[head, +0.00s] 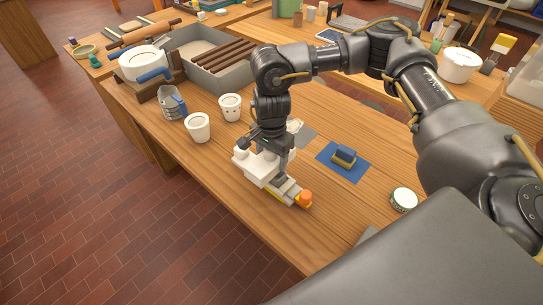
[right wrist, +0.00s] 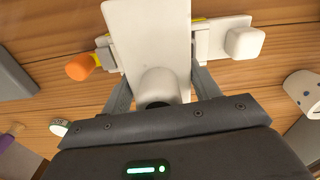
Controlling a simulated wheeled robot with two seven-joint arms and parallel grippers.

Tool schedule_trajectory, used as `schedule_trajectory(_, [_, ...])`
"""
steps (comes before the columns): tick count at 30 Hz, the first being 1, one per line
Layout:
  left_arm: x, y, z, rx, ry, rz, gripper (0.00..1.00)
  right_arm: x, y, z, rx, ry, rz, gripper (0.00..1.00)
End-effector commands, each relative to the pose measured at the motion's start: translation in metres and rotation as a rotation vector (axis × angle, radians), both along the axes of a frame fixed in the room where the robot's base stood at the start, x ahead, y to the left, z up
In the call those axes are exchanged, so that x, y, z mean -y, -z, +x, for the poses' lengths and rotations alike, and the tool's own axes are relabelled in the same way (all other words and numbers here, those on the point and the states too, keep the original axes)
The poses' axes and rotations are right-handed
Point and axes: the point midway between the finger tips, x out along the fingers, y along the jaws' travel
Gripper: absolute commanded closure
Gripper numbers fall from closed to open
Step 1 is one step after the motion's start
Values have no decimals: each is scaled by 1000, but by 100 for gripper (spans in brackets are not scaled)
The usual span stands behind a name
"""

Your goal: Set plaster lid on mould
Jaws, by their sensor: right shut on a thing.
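My right gripper (head: 270,148) points down over the table, shut on the round knob of a white plaster lid (head: 256,170). In the right wrist view the lid (right wrist: 150,35) is a flat white slab, and its knob (right wrist: 158,86) sits between the two fingers. Under the lid lies the mould (head: 287,189), pale with a yellow band and an orange end knob (head: 305,198). In the right wrist view parts of the mould (right wrist: 212,42) stick out on both sides of the lid, which hides its middle. I cannot tell whether the lid touches it. My left gripper is out of view.
White cups (head: 198,127) (head: 230,106) and a grey-blue jug (head: 172,103) stand to the left. A sponge (head: 344,157) on a blue mat (head: 330,168) and a round green-rimmed tin (head: 404,199) lie to the right. A grey tray (head: 233,77) is behind. The front table strip is clear.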

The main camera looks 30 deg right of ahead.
Motion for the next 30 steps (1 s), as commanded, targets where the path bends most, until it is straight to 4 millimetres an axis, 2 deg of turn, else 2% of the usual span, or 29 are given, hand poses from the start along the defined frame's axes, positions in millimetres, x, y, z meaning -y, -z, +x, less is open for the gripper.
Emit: schedule_trajectory(30, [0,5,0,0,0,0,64,0,0,1,1,5,0,70])
